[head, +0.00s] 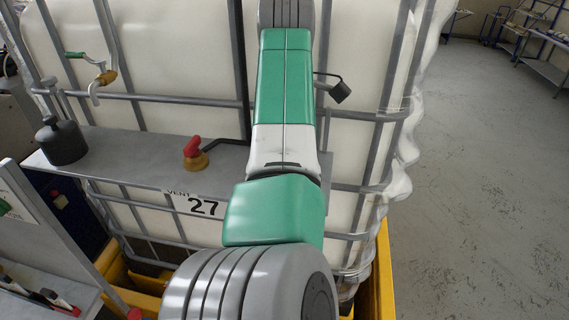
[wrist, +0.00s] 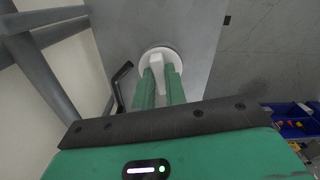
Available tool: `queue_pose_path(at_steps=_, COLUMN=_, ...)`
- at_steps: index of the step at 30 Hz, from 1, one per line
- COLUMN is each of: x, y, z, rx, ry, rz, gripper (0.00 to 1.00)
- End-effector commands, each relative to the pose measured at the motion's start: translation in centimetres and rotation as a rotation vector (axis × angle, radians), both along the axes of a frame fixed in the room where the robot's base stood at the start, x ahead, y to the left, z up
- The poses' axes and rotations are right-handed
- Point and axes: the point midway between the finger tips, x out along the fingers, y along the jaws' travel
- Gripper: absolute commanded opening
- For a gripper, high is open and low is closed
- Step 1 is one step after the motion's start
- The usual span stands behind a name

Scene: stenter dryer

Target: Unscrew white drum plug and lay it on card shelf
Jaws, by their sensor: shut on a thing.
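In the wrist view my gripper (wrist: 160,88) has its two green fingers closed on the raised grip of the white plug (wrist: 155,52). The plug has a round white flange, seen against a grey flat surface (wrist: 195,20). I cannot tell whether the plug is still seated or lifted clear. In the head view my own arm hides the gripper and plug. A grey shelf (head: 128,160) with a card reading "VENT 27" (head: 195,204) on its front edge runs along the white caged tank (head: 180,45).
On the shelf stand a dark weight-like knob (head: 61,142) and a red-handled valve (head: 194,153). A brass tap (head: 102,80) is above. A black lever (wrist: 120,84) is close left of the fingers. Blue bins (wrist: 290,120) are at right. Yellow frame (head: 384,275) lies below; the right floor is open.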

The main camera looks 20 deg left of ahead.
Motion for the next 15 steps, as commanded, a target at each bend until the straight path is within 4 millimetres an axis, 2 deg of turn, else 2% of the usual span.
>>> queue_pose_path(at_steps=2, x=0.08, y=-0.02, z=0.05, rx=0.000, ry=-0.003, rz=0.021, gripper=0.00)
queue_pose_path(at_steps=10, x=0.13, y=0.13, z=0.35, rx=-0.001, ry=-0.003, rz=0.354, gripper=0.00)
queue_pose_path(at_steps=15, x=0.13, y=0.15, z=0.31, rx=0.001, ry=-0.002, rz=0.405, gripper=0.00)
